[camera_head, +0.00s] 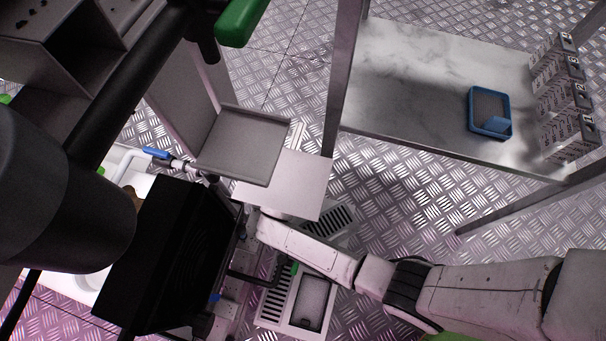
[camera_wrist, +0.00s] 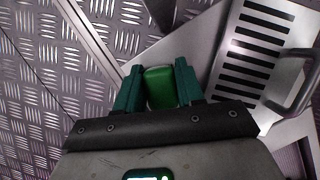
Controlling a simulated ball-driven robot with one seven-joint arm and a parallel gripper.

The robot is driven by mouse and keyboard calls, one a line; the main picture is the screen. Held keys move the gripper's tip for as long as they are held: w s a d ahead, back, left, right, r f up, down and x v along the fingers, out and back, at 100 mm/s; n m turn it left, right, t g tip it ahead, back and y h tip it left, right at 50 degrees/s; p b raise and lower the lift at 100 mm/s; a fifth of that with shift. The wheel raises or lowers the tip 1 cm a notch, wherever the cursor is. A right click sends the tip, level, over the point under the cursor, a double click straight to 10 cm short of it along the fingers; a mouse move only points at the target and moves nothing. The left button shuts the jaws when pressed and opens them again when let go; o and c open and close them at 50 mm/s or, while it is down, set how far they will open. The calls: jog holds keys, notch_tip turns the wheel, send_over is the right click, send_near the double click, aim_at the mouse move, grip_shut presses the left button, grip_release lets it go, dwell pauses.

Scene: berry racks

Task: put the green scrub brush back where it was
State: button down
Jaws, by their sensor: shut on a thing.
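My gripper (camera_wrist: 159,66) is shut on a bright green object, taken to be the green scrub brush (camera_wrist: 161,88). Only a short, rounded block of it shows between the two dark teal fingers. The rest of the brush is hidden by the gripper. In the head view my pale arm reaches in from the right to the lower middle. A small green patch (camera_head: 295,268) shows just below it, too small to tell for certain. The place where the brush was cannot be picked out.
A pale slotted panel (camera_wrist: 232,55) with a grey handle (camera_wrist: 292,85) lies close right of my gripper. A grey tray (camera_head: 240,147) stands left of centre. A marbled table (camera_head: 420,90) holds a blue-rimmed tray (camera_head: 474,128) and several cartons (camera_head: 567,95). Patterned metal floor is clear between.

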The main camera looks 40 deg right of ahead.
jog(key=c, duration=0.7)
grip_release()
jog(key=shift+f, duration=0.1)
jog(key=p+v, duration=0.4)
jog(key=v, duration=0.2)
jog(key=shift+r+p, duration=0.3)
jog(key=shift+r, duration=0.15)
jog(key=shift+a+r, duration=0.3)
jog(key=shift+r, duration=0.1)
